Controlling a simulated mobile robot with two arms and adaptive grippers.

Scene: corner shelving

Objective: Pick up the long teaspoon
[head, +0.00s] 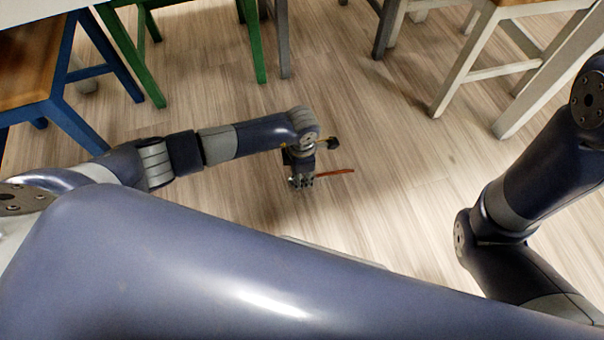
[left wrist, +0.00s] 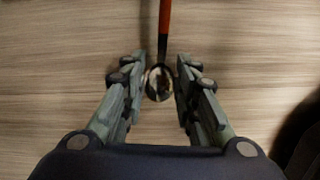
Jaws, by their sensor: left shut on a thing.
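The long teaspoon has an orange-red handle (head: 336,172) that sticks out to the right of my left gripper (head: 302,183) in the head view. In the left wrist view the handle (left wrist: 165,22) runs up to the top edge, and its dark shiny bowl (left wrist: 160,84) lies between the two fingertips of my left gripper (left wrist: 153,88). My left gripper is shut on the teaspoon at the bowl end. I cannot tell how far the spoon is above the floor. My right gripper is not in view; only my right arm shows.
The wooden floor (head: 400,205) around the spoon is clear. A blue stool (head: 60,110) stands at the upper left, a green chair frame (head: 130,62) near it, and white chair legs (head: 462,75) at the upper right.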

